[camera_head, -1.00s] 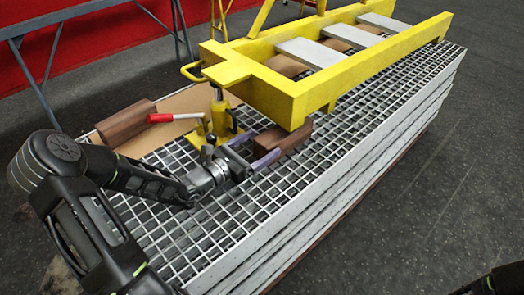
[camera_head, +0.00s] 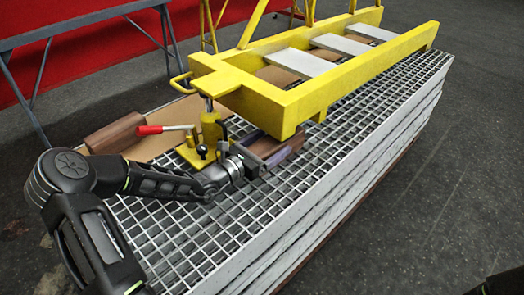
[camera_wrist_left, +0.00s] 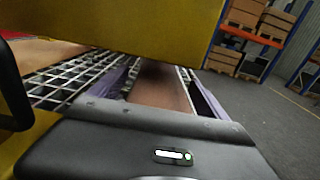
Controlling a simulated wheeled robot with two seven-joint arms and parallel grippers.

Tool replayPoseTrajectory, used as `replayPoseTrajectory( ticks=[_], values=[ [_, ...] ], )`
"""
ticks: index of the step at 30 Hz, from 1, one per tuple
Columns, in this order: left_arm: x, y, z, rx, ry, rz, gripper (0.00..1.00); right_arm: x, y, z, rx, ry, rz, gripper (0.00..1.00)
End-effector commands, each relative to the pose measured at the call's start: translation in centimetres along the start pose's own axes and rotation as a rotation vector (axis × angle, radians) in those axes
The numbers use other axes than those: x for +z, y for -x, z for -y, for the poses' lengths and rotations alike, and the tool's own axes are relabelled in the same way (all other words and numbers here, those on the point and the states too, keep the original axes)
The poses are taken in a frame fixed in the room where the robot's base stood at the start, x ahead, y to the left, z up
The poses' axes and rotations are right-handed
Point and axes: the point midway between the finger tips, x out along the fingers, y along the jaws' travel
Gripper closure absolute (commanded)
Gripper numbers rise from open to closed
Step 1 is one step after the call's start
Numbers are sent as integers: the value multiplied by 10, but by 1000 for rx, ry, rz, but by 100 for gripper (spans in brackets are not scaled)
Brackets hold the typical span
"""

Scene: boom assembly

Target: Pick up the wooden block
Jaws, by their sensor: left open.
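A brown wooden block (camera_head: 288,150) lies on the grating under the near left corner of the yellow frame. My left gripper (camera_head: 274,147) is open, with its purple fingers around this block. In the left wrist view the block (camera_wrist_left: 160,88) shows between the two fingers (camera_wrist_left: 160,92), with a gap visible on its right side. The yellow frame hides part of the block from above. Another brown wooden block (camera_head: 115,134) lies at the left end of the grating, away from the gripper.
The yellow frame (camera_head: 350,84) stands close above the left gripper. A yellow jack (camera_head: 210,130) with a red-handled lever (camera_head: 150,130) stands beside the gripper. Bare grating (camera_head: 290,200) lies at the front. Shelves (camera_wrist_left: 245,38) stand in the wrist view's background.

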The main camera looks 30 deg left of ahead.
Motion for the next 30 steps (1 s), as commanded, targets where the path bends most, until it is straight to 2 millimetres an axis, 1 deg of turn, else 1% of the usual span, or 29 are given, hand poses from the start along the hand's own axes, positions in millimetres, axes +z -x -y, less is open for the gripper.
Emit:
replayPoseTrajectory(
  ticks=[3,9,10,30],
  values=[
    [0,-3,0,0,0,-1,13,0,-1,0,0,0,0,64],
    [0,-3,0,0,0,-1,13,0,0,0,0,0,0,64],
    [0,-3,0,0,0,-1,14,0,0,0,0,0,0,64],
    [0,-3,0,0,-1,-1,69,0,0,0,0,0,0,64]
  ],
)
